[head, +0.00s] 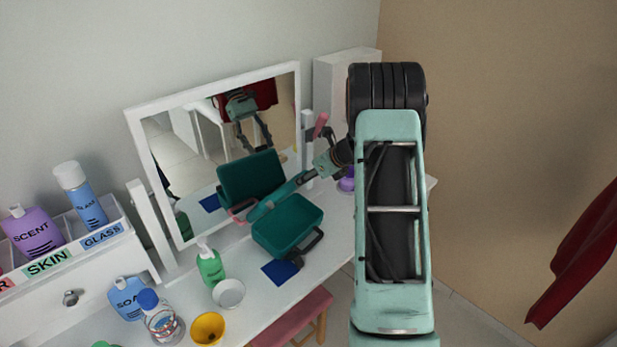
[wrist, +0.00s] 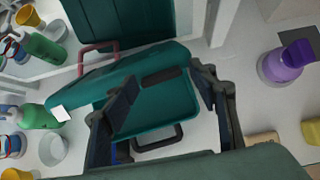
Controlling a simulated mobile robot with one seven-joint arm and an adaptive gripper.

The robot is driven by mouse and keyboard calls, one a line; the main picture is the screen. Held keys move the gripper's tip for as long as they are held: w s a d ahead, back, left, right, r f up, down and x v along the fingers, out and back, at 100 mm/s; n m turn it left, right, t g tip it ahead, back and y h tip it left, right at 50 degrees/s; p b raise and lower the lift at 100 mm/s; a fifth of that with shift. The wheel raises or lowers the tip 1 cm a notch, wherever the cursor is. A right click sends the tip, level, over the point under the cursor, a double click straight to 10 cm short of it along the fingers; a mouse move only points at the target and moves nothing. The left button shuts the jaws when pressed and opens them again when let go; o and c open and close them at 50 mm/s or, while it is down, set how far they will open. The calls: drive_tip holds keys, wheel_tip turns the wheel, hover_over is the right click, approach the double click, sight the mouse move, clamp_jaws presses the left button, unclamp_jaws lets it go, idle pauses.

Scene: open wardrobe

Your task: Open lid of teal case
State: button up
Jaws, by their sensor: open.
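The teal case (head: 287,227) stands on the white table with its lid (head: 277,200) raised. In the head view the lid shows as a narrow slanted panel above the open base. A dark handle (wrist: 158,138) is on the front of the base. My gripper (wrist: 166,78) is open, its fingers spread over the case. Whether a finger touches the lid is unclear.
A mirror (head: 160,125) behind the case reflects it. A green bottle (head: 210,267), white bowl (head: 229,293) and yellow cup (head: 208,328) stand left of the case. A purple bottle (wrist: 285,65) stands right. A blue square (head: 281,271) lies in front.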

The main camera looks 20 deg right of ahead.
drive_tip(key=s+d+r+p, duration=0.2)
drive_tip(key=s+r+p, duration=0.3)
drive_tip(key=r, duration=0.6)
idle(0.9)
drive_tip(key=shift+d+r, duration=0.1)
drive_tip(key=v, duration=1.2)
